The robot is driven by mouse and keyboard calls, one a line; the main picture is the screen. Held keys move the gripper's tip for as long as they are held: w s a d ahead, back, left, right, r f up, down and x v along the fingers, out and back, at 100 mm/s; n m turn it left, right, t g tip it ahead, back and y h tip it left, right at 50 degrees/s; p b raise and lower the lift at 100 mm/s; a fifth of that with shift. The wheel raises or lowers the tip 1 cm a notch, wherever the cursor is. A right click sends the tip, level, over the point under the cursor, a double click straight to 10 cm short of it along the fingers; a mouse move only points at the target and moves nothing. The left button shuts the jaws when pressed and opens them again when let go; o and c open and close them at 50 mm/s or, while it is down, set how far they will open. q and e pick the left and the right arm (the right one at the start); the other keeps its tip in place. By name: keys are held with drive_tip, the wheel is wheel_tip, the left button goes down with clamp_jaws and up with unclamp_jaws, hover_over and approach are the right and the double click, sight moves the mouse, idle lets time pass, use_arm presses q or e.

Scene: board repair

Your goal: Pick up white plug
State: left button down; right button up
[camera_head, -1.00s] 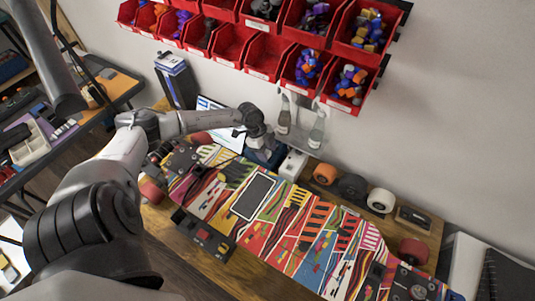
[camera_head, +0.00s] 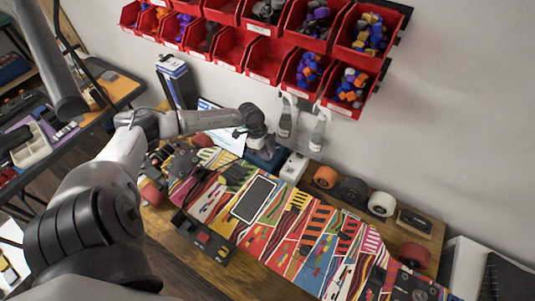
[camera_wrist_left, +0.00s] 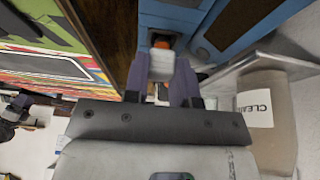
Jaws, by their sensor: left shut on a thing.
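My left gripper (camera_head: 262,146) is over the back edge of the workbench, beside the bottles, at a blue thing (camera_head: 264,158). In the left wrist view, the fingers of this gripper (camera_wrist_left: 162,82) are shut on the white plug (camera_wrist_left: 161,66). The plug sits between the fingertips, in front of a blue housing (camera_wrist_left: 203,58) with an orange part behind the plug. Whether the plug is clear of the housing cannot be told. The plug is hidden by the gripper in the head view. My right gripper is not in view.
Two bottles (camera_head: 317,133) are close right of the gripper. Red bins (camera_head: 265,57) hang above.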

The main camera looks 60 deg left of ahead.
use_arm(q)
wheel_tip(320, 180, up, 3)
drive_tip(key=shift+f, duration=0.2)
drive_tip(key=s+a, duration=0.4)
drive_tip(key=a, duration=0.4)
drive_tip(key=s+a, duration=0.5)
drive_tip(key=a, duration=0.2)
drive_tip(key=shift+a+f, duration=0.15)
drive_tip(key=shift+a, duration=0.25)
drive_tip(key=shift+r, duration=0.2)
wheel_tip(320, 180, up, 2)
drive_tip(key=shift+r+p, duration=0.15)
drive_tip(key=shift+p, duration=1)
drive_tip(key=shift+w+d, duration=0.1)
drive_tip(key=shift+d, duration=0.1)
